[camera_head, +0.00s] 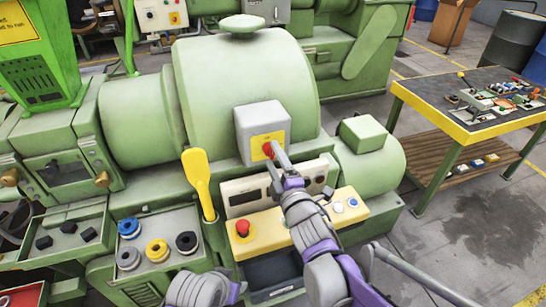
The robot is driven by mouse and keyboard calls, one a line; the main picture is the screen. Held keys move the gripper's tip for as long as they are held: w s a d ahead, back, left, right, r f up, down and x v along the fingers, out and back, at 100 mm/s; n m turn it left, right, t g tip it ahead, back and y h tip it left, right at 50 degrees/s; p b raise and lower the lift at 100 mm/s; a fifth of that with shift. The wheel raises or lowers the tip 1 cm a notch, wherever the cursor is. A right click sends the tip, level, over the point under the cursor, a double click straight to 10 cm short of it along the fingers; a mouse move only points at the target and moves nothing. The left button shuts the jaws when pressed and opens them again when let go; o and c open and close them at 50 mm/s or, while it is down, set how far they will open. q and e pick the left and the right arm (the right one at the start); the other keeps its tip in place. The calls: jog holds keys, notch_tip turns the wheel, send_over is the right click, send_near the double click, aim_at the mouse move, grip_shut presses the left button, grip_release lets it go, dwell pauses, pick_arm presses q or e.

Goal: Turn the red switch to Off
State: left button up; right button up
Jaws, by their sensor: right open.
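The red switch (268,149) is a small red knob on a yellow plate. The plate is on the front of a grey box (262,116) fixed to the green extruder (240,75). My right gripper (276,160) is open, its fingertips right at the red switch and partly covering it. I cannot tell whether they touch it or which way the knob points. Part of my left arm shows at the bottom, but its gripper is out of view.
A yellow panel (266,231) with a red emergency button (243,229) lies below. A yellow paddle (199,181) stands to the left. A tray with coloured rings (157,250) is lower left. A workbench with parts (455,108) stands at right, with open floor before it.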

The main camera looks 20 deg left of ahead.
jog(key=v, duration=0.9)
jog(key=shift+s+d+b, duration=0.2)
jog(key=shift+s+b, duration=0.15)
